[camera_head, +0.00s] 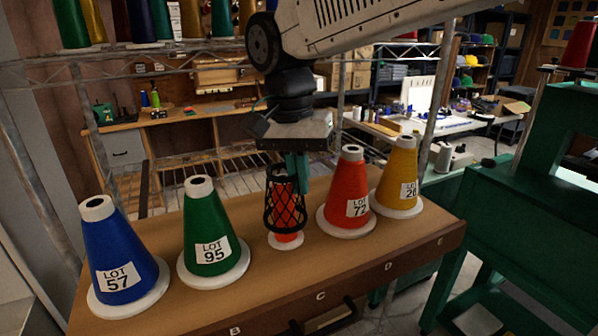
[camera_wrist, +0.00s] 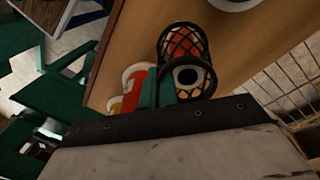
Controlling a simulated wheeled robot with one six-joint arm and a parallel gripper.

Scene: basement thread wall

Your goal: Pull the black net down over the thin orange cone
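The black net (camera_head: 270,212) is an open mesh sleeve with a ring at each end. It surrounds the thin orange cone (camera_head: 287,237), whose lower end and pale base show below the net's bottom ring. In the wrist view the net (camera_wrist: 163,42) is around the cone, and its near ring circles the cone's pale top (camera_wrist: 187,76). My gripper (camera_head: 298,182) points down at the right side of the net's upper ring. Its teal fingers (camera_wrist: 160,88) look closed together on that ring in the wrist view. The exact contact is partly hidden.
On the same wooden shelf (camera_head: 165,312) stand a blue cone (camera_head: 105,245) and a green cone (camera_head: 206,225) to the left. A red cone (camera_head: 345,185) and a yellow cone (camera_head: 396,172) stand close on the right. A green machine frame (camera_head: 520,205) is farther right.

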